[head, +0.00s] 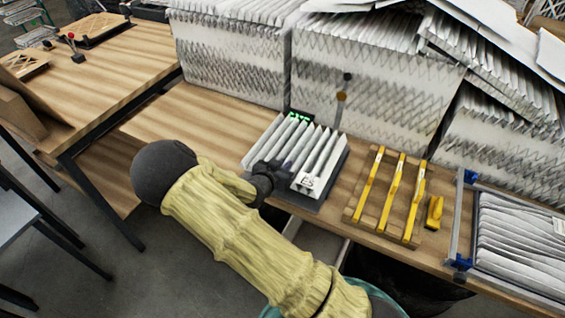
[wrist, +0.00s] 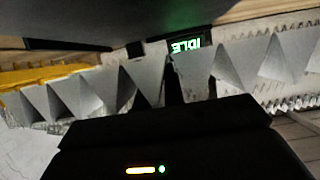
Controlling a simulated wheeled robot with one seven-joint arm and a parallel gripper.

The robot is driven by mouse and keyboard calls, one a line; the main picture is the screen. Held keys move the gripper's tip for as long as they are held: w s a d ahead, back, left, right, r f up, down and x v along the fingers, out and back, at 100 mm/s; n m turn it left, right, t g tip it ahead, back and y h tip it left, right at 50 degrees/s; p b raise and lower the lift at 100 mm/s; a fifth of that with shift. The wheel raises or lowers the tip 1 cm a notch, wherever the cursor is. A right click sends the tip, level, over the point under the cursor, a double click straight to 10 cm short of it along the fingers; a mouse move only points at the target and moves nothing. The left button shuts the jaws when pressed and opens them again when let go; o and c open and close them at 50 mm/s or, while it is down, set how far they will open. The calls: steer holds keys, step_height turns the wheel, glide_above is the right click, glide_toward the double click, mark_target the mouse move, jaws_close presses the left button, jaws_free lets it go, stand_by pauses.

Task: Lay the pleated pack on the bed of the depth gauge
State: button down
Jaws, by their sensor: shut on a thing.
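The pleated pack (head: 318,152) is white with tall folds and a printed label at its near right corner. It lies over the dark grey bed of the depth gauge (head: 337,184), whose edge shows at the right and front. I cannot tell whether the pack touches the bed. The gauge's lit green display (head: 300,118) stands behind the pack; in the wrist view the display (wrist: 187,47) reads IDLE, upside down. My gripper (head: 270,178) is at the pack's near left side, shut on it. In the wrist view the pack's folds (wrist: 142,80) run across, with dark fingers (wrist: 190,85) among them.
Large stacks of white pleated filters (head: 370,85) stand close behind. Yellow bars (head: 397,190) lie on a wooden board to the right, beside a small yellow piece (head: 434,212) and a blue-cornered frame (head: 464,225) with pleated material. The bench (head: 185,120) is clear to the left.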

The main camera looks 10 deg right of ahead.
steer(key=shift+s+d, duration=0.15)
steer(key=shift+s, duration=0.2)
steer(key=shift+w+f+b, duration=0.15)
steer(key=shift+f+b, duration=1.85)
steer(key=shift+f, duration=0.65)
steer(key=shift+f, duration=0.2)
steer(key=c, duration=1.8)
jaws_free()
steer(key=shift+r+p, duration=1.45)
steer(key=shift+r, duration=0.8)
